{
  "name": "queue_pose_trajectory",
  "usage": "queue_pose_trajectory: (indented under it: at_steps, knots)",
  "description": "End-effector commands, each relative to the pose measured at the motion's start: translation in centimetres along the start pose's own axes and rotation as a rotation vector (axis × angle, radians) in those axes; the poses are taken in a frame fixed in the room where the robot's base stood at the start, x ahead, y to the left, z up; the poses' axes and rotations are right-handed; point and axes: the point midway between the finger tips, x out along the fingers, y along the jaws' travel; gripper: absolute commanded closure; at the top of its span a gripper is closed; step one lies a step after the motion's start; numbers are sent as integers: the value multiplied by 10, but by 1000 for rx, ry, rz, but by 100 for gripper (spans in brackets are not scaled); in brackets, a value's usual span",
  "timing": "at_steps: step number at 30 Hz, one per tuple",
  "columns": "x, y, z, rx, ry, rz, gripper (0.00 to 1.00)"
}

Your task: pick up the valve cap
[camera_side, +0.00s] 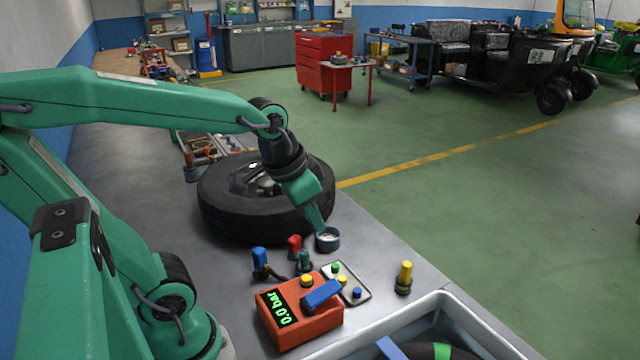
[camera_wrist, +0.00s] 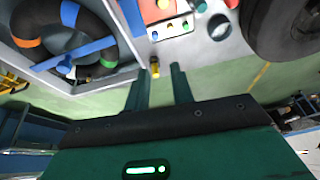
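A pale tray (camera_side: 362,276) holds small green (camera_side: 336,268), yellow (camera_side: 342,280) and blue (camera_side: 357,292) caps; I cannot tell which the task means. The tray also shows at the top of the wrist view (camera_wrist: 171,34). My gripper (camera_side: 318,223) points down over the bench, its tips close to a small dark teal cup (camera_side: 327,240). In the wrist view my gripper (camera_wrist: 160,69) is open with nothing held. A yellow-topped post on a dark base (camera_side: 404,277) stands alone to the right and shows beyond the fingertips in the wrist view (camera_wrist: 155,70).
An orange gauge box (camera_side: 278,327) reading 0.0 bar sits left of the tray. Blue (camera_side: 259,259), red (camera_side: 294,247) and teal (camera_side: 304,260) pieces stand behind it. A large tyre (camera_side: 225,215) lies behind my gripper. A grey bin (camera_side: 470,325) is in front.

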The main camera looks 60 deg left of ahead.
Motion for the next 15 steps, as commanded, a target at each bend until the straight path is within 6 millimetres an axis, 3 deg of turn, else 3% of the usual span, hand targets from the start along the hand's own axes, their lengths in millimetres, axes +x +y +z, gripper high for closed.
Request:
queue_pose_trajectory:
  at_steps: [15]
  knots:
    - [77,-38,-34,75,-196,11,76]
